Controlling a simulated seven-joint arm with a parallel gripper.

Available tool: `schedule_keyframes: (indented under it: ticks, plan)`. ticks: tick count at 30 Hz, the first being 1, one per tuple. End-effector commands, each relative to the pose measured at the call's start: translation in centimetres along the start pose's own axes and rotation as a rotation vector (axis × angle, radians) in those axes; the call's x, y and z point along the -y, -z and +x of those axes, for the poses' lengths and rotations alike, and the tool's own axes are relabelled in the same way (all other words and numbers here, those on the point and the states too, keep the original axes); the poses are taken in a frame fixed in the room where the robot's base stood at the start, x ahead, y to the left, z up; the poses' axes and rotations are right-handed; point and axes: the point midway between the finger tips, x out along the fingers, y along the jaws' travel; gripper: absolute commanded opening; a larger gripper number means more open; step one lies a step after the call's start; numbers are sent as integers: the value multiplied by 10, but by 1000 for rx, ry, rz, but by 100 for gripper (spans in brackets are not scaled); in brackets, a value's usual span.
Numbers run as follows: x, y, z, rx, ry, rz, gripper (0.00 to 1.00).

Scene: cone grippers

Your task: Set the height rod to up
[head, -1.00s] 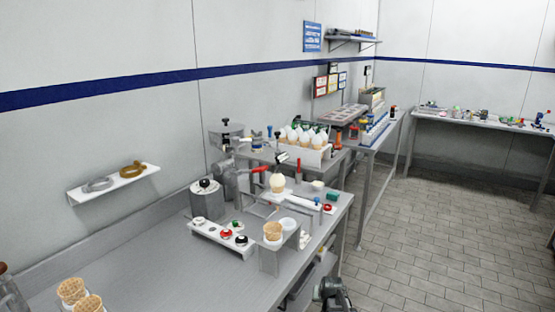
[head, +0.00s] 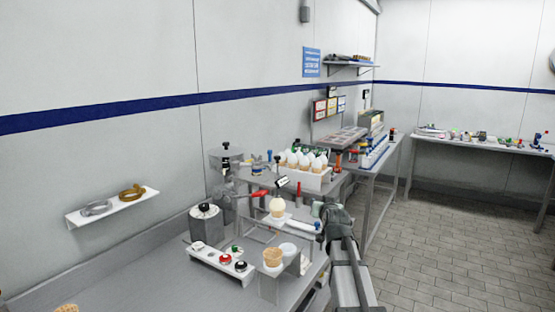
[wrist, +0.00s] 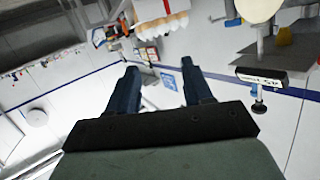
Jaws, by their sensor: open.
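My gripper (wrist: 161,78) is open in the wrist view, with two dark blue fingers apart and nothing between them. In the head view it (head: 318,210) is at the right of the bench fixture, partly hidden by its own arm. The fixture holds a scoop-topped cone (head: 277,206) under a small label sign (head: 282,182). I cannot tell surely which part is the height rod. A white bar (head: 300,225) with a blue end lies just left of my gripper.
A button panel (head: 222,262), a cup stand (head: 268,288) and a grey box with a black knob (head: 207,225) stand left of my gripper. A red handle (head: 259,193) juts out nearby. The floor aisle at right is clear.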

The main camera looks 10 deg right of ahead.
Motion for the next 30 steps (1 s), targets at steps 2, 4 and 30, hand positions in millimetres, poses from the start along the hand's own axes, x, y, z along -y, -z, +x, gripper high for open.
schedule_keyframes:
  ticks: [2, 4, 30]
  plan:
    - [38, 30, -15, -53, 53, -37, 51]
    - [66, 52, -28, -93, 92, -69, 51]
    - [153, 126, -30, -221, 198, -153, 51]
